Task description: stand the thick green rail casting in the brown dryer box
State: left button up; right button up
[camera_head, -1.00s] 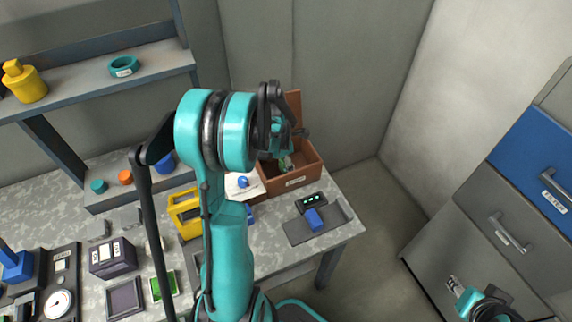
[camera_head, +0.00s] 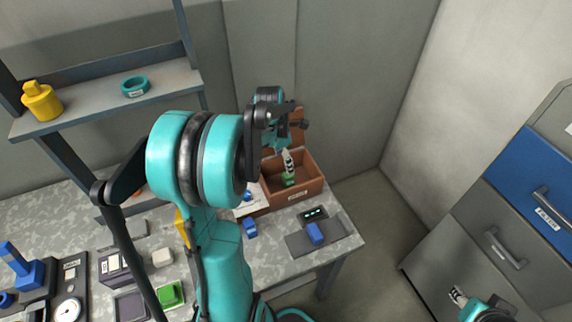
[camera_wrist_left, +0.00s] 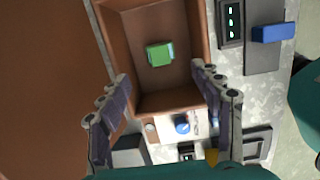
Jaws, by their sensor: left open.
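The green rail casting (camera_head: 289,180) sits inside the open brown dryer box (camera_head: 306,187). In the left wrist view, the casting (camera_wrist_left: 159,54) is a short green block on the floor of the box (camera_wrist_left: 175,101), apart from the side walls. Whether it stands fully upright is hard to tell. My left gripper (camera_head: 288,159) is over the box, above the casting. In the left wrist view, its fingers (camera_wrist_left: 160,84) are spread wide with nothing between them. My right gripper (camera_head: 457,296) is at the lower right, away from the table, its jaws too small to judge.
A blue block (camera_head: 315,233) lies on a grey plate right of the box front, beside a panel with green lights (camera_head: 313,213). A white card with a blue knob (camera_wrist_left: 182,127) lies beside the box. The box lid stands raised. Drawers (camera_head: 509,250) stand right.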

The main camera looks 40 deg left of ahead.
pick_arm(q)
jog(key=s+d+r+m+t, duration=0.2)
jog(key=s+d+m, duration=0.1)
jog(key=d+m, duration=0.4)
jog(key=s+d+r+m+t, duration=0.1)
jog(key=s+d+r+m, duration=0.2)
jog(key=d+m, duration=0.5)
jog(key=s+d+r+m+t, duration=0.2)
jog(key=d+m, duration=0.6)
jog(key=m, duration=0.7)
jog(key=s+r, duration=0.1)
jog(key=s, duration=0.1)
jog(key=shift+s+m+t+y, duration=0.3)
jog(key=shift+y, duration=0.1)
